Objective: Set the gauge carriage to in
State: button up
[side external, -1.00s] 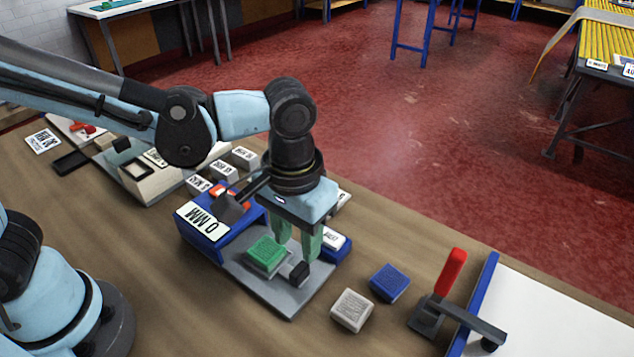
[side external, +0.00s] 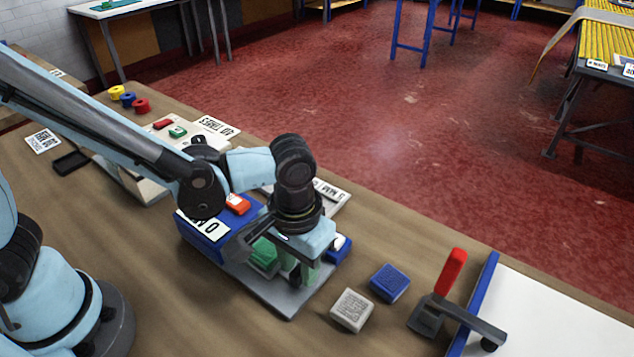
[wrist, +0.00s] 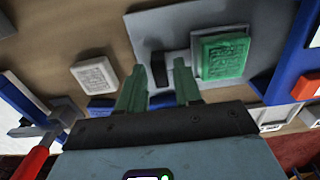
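The gauge has a grey base plate (side external: 288,306) and a blue block (side external: 205,246) with a "0 MM" label. A green block (side external: 264,254) lies on the plate; it also shows in the wrist view (wrist: 222,56). Beside it is a small black block (wrist: 158,72) on a grey bar, perhaps the carriage's handle; I cannot tell for sure. My gripper (wrist: 158,68) points down over the plate with its green fingers apart. In the wrist view the black block appears in the gap between the fingertips, with no clear contact. The side view partly hides the fingers.
A grey block (side external: 351,311) and a blue block (side external: 390,283) lie right of the plate. A red-handled clamp (side external: 451,272) stands by a blue-edged white board (side external: 560,310). An orange-red piece (side external: 238,204) sits on the gauge's blue block. Bare table lies in front.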

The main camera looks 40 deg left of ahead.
aim_at(256, 242)
grip_shut()
jog(key=a, duration=0.9)
jog(key=shift+a, duration=0.3)
jog(key=shift+o, duration=1.2)
grip_release()
jog(key=shift+d, duration=0.1)
